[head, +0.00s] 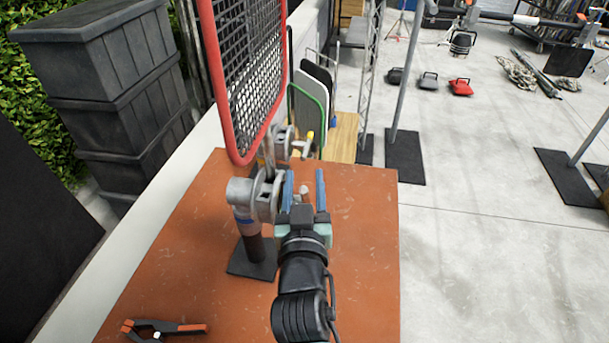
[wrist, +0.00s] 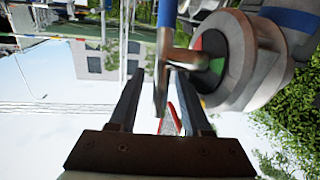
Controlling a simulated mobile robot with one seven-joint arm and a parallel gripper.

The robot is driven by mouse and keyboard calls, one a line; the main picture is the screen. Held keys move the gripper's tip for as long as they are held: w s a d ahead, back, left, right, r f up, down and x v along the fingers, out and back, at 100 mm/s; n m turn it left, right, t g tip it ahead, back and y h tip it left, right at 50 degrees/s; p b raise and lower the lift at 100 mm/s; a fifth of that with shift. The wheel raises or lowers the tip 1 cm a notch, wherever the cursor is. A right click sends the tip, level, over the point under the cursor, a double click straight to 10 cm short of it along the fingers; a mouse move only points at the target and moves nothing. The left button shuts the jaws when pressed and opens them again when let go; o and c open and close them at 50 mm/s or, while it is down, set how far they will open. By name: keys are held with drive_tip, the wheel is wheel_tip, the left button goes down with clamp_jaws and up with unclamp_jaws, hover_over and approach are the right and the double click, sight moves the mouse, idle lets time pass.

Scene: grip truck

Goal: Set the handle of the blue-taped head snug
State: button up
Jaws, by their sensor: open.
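The blue-taped head (head: 243,196) is a grey metal grip head on a short post at the table's left side, with a blue band low on it. In the wrist view the head (wrist: 238,58) fills the upper right, its round face marked red and green. Its T-shaped handle (wrist: 166,50) sticks out leftward, with the bar's end between my fingers. My gripper (head: 305,180) is open just right of the head, its two blue fingers on either side of the handle (head: 304,189). I cannot tell whether a finger touches the bar.
A red-framed mesh panel (head: 232,150) rises above the head. A second grip head with a yellow-tipped part (head: 310,136) stands behind. An orange-tipped clamp (head: 165,328) lies at the front left of the orange tabletop (head: 365,250). The table's right side is clear.

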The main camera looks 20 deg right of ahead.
drive_tip(key=shift+w+d, duration=0.15)
drive_tip(key=shift+w, duration=0.1)
clamp_jaws()
drive_tip(key=shift+r, duration=0.1)
